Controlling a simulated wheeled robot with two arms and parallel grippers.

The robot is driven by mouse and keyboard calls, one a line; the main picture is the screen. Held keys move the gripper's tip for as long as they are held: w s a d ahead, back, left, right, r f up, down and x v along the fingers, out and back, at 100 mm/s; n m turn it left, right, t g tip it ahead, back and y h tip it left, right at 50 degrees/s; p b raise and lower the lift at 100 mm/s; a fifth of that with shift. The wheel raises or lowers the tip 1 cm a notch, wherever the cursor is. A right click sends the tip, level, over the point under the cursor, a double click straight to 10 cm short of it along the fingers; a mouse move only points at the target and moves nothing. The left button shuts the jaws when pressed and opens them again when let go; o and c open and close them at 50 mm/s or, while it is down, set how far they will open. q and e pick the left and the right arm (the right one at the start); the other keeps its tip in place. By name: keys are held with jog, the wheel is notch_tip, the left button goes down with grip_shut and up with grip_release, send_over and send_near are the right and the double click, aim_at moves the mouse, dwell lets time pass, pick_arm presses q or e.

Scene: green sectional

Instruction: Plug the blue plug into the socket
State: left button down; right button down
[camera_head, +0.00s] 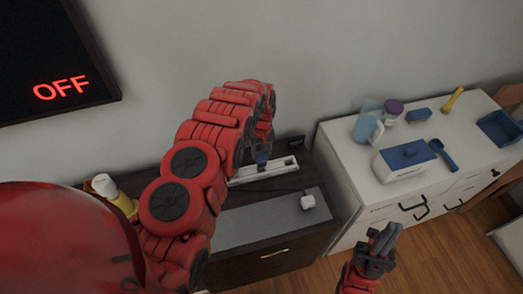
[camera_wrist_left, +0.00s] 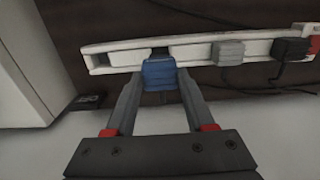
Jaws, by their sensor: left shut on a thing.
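My left gripper (camera_wrist_left: 159,83) is shut on the blue plug (camera_wrist_left: 159,73), which sits between its two fingertips. In the left wrist view the plug overlaps the near edge of the white power strip (camera_wrist_left: 107,58), beside a dark opening. I cannot tell whether its prongs are inside. In the head view the blue plug (camera_head: 262,157) is over the strip (camera_head: 245,179), partly hidden by my left arm. A grey plug (camera_wrist_left: 230,52) and a black plug (camera_wrist_left: 291,48) sit along the strip. My right gripper (camera_head: 383,240) is at the lower right, away from the strip; its finger gap is unclear.
A dark screen (camera_head: 50,50) on the wall reads OFF. A white cabinet (camera_head: 350,180) with a jug, box and utensils stands right. A yellow bottle (camera_head: 122,203) is left.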

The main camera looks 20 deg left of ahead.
aim_at(262, 162)
pick_arm(q)
jog(key=shift+f, duration=0.85)
jog(key=shift+b, duration=0.6)
dwell(0.6)
jog(key=shift+f+b, duration=1.25)
jog(key=shift+f, duration=0.8)
jog(key=shift+c, duration=0.9)
grip_release()
jog(key=shift+r, duration=0.1)
notch_tip(262, 162, up, 8)
jog(key=shift+r+b, duration=0.1)
jog(key=shift+b, duration=1.15)
notch_tip(262, 162, up, 9)
jog(key=p, duration=0.9)
